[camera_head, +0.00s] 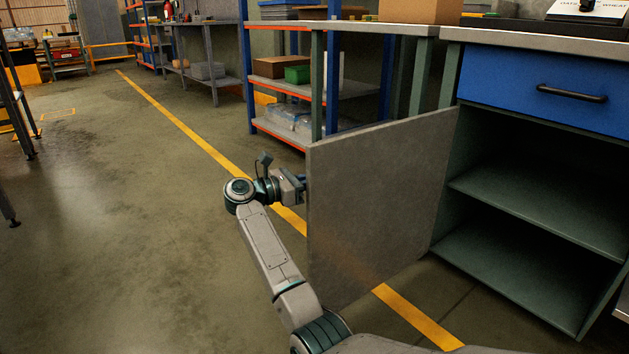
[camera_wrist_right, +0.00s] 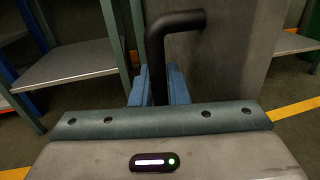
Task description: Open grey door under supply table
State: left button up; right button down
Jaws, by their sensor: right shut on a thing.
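The grey door (camera_head: 375,205) under the supply table (camera_head: 540,38) stands swung wide open, away from the cabinet. Its inner face is toward the head camera, and the cabinet's green-grey shelves (camera_head: 540,205) are exposed. My right gripper (camera_head: 302,184) is at the door's free edge, its fingertips partly hidden behind the panel. In the right wrist view, the blue fingers (camera_wrist_right: 160,88) are shut on the black bent door handle (camera_wrist_right: 156,48), beside the grey door face (camera_wrist_right: 225,65). The handle is hidden in the head view. My left gripper is not in view.
A blue drawer (camera_head: 545,85) with a black handle is above the open compartment. A blue-and-orange shelf rack (camera_head: 285,90) with boxes stands behind the door. A yellow floor line (camera_head: 190,135) passes beneath the door.

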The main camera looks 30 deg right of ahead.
jog(key=c, duration=1.8)
grip_release()
jog(key=shift+d, duration=0.1)
jog(key=shift+o, duration=0.2)
jog(key=w+a+p, duration=0.1)
jog(key=a+p, duration=0.2)
jog(key=a, duration=0.7)
jog(key=shift+w+a, duration=0.15)
jog(key=shift+a, duration=0.2)
jog(key=shift+a, duration=0.1)
